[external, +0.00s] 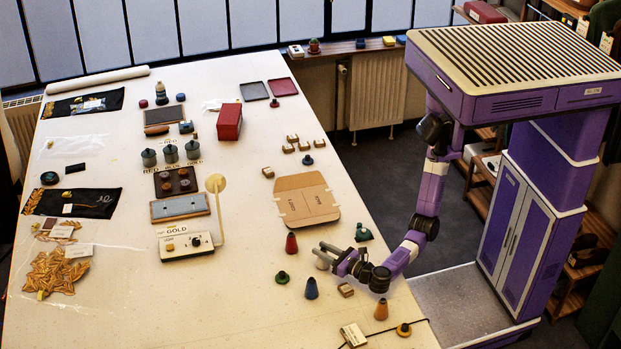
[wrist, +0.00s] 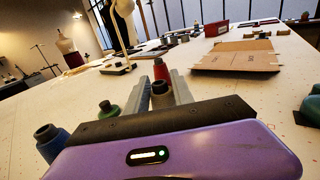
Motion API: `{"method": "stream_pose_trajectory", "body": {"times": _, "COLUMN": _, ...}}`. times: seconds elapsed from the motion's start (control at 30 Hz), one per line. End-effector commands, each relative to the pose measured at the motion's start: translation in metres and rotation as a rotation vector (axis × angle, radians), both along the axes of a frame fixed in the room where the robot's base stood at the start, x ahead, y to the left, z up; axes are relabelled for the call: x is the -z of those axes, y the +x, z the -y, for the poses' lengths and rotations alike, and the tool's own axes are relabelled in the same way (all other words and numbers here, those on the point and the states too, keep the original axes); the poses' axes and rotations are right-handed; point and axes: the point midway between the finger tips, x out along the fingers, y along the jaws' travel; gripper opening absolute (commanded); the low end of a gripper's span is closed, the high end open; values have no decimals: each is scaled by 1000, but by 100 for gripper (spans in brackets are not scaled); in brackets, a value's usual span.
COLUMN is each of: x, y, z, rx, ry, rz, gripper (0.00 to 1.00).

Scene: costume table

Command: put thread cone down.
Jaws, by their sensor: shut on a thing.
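My gripper (external: 327,256) is over the right part of the white table (external: 235,300), low near the surface. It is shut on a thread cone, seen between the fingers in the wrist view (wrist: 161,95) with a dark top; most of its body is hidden. In the external view a pale rounded part (external: 321,265) shows at the fingertips. I cannot tell whether the cone touches the table. A red cone (external: 291,244) stands just beyond the fingers, also in the wrist view (wrist: 160,69). A blue cone (external: 311,289) and a low green cone (external: 283,277) stand nearby.
A wooden block (external: 346,290), an orange cone (external: 381,310) and a yellow spool (external: 403,329) lie toward the table's near edge. A dark green object (external: 363,232) and a cardboard sheet (external: 306,199) lie beyond my gripper. The table left of the green cone is clear.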

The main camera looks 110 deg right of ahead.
Motion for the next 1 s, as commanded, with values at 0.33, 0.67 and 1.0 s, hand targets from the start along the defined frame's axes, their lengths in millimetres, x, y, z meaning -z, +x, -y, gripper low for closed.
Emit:
{"method": "stream_pose_trajectory", "body": {"times": 0.33, "x": 3, "y": 0, "z": 0, "rx": 0, "ry": 0, "rz": 0, "gripper": 51}}
{"method": "stream_pose_trajectory", "body": {"times": 0.67, "x": 1, "y": 0, "z": 0, "rx": 0, "ry": -1, "rz": -1, "gripper": 51}}
{"method": "stream_pose_trajectory", "body": {"times": 1.0, "x": 8, "y": -25, "z": -29, "rx": -5, "ry": 2, "rz": 2, "gripper": 51}}
